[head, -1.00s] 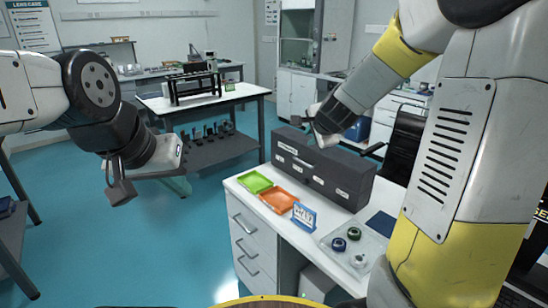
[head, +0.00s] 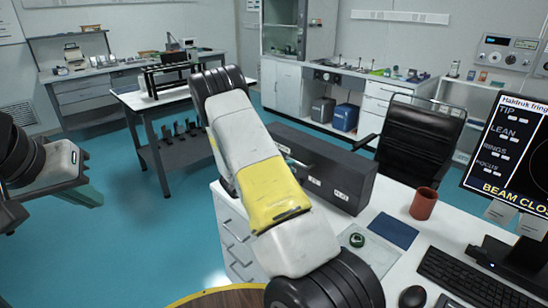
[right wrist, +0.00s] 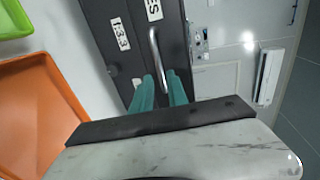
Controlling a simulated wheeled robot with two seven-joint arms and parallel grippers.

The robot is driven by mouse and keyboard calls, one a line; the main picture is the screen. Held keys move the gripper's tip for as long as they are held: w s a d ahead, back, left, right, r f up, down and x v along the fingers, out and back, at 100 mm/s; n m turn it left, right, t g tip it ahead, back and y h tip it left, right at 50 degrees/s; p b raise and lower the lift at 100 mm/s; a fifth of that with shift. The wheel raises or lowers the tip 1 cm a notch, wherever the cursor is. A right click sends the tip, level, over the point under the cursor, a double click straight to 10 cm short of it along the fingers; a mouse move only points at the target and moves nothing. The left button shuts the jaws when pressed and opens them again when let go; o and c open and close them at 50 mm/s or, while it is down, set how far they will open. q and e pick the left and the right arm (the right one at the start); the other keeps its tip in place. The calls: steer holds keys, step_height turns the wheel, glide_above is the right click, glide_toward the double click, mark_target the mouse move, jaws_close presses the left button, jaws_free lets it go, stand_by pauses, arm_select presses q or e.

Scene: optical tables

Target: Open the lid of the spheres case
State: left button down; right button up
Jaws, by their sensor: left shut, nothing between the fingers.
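A long dark grey case block (head: 350,165) with white labels stands on the white desk, partly hidden by my right arm. In the right wrist view, a dark case face (right wrist: 110,45) bears one label ending in "ES" and one like "133"; the full name is cut off. A metal bar handle (right wrist: 157,60) runs along this face. My right gripper (right wrist: 161,88) has teal fingers a little apart, with the handle lined up at the gap; contact is unclear. My left gripper (head: 88,200) is shut and empty at the left, away from the desk.
An orange tray (right wrist: 35,120) and a green tray (right wrist: 25,20) lie beside the case. The desk also holds a red-brown mug (head: 423,203), a blue pad (head: 393,230), a keyboard (head: 475,280) and a monitor (head: 510,150). A black chair (head: 420,135) stands behind.

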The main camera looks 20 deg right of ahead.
mark_target(299, 164)
steer(key=x, duration=0.6)
steer(key=shift+w+d, duration=0.1)
steer(key=shift+d, duration=0.15)
jaws_close()
stand_by(1.2)
